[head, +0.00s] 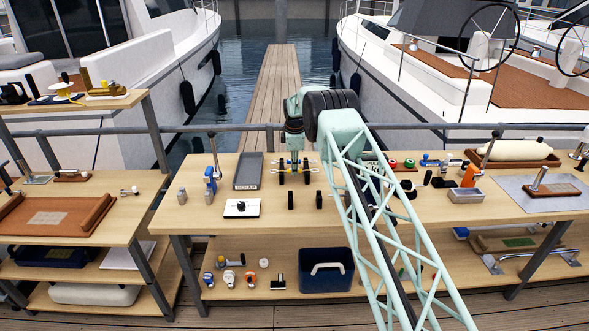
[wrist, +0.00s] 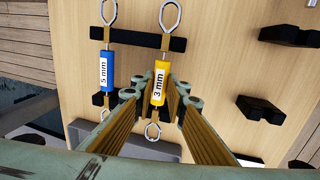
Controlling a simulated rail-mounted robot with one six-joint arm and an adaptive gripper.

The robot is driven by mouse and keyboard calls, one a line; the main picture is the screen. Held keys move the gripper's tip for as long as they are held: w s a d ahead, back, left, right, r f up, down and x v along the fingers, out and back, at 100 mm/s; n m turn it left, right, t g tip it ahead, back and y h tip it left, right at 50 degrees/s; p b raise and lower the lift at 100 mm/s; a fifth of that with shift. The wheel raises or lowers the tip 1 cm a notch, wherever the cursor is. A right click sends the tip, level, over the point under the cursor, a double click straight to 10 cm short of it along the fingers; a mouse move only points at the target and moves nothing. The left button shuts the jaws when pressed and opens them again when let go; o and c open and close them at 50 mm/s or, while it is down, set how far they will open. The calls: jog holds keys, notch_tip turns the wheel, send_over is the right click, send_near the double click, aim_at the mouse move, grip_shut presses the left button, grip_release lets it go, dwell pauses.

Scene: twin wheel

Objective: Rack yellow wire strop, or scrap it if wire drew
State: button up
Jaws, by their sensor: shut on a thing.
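The yellow wire strop (wrist: 160,82), labelled "3 mm", runs between the fingers of my gripper (wrist: 160,98) in the wrist view. My gripper is shut on its yellow sleeve. A metal eye shows at each end. Its upper end overlaps a black bar (wrist: 128,39); I cannot tell if it touches. A blue strop (wrist: 107,72), labelled "5 mm", lies parallel on the left across the same bar. In the head view the strops and their black supports are small, below the end of my arm. The wire's condition is too small to judge.
A dark tray marked as scrap (head: 248,172) lies left of the strops. Two black blocks (head: 290,200) (head: 318,200) stand empty in front. A white plate with a black knob (head: 241,208) sits front left. Red and green items and an orange bottle (head: 469,176) stand to the right.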

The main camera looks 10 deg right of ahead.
jog(key=shift+f, duration=0.45)
jog(key=o, duration=1)
jog(key=shift+r, duration=0.15)
jog(key=shift+s+a+r, duration=0.1)
jog(key=shift+s+r, duration=0.3)
jog(key=shift+r, duration=1.5)
jog(key=shift+s+a+r, duration=0.1)
jog(key=shift+s+r, duration=0.3)
jog(key=shift+r, duration=1.55)
jog(key=shift+s+r, duration=0.4)
jog(key=shift+r, duration=1.5)
